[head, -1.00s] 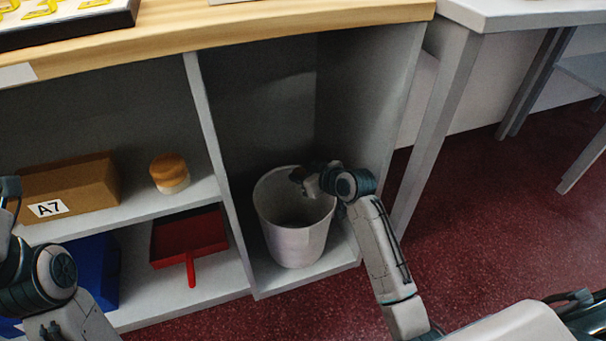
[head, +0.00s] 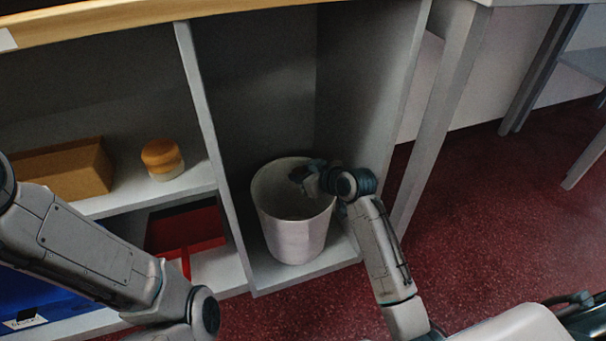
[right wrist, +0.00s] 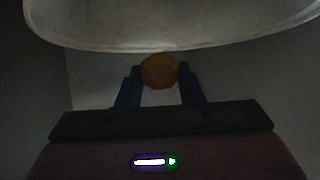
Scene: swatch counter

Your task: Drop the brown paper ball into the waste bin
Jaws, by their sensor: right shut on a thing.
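The waste bin (head: 295,240) is white and stands upright in the right-hand lower compartment of the counter, open at the top. My right gripper (head: 299,175) is over the bin's mouth, by its upper right rim in the head view. In the right wrist view, the brown paper ball (right wrist: 160,70) is between the two dark fingertips of this gripper, which is shut on it. A pale curved edge, seemingly the bin's rim (right wrist: 180,44), crosses above the ball there. The ball is hardly visible in the head view. My left arm crosses the lower left; its gripper is not visible.
A divider (head: 213,150) separates the bin's compartment from shelves with a brown box (head: 75,168), an orange-topped jar (head: 162,160), a red dustpan (head: 190,230) and a blue container (head: 35,295). A table leg (head: 440,120) stands to the right. Red floor beyond is clear.

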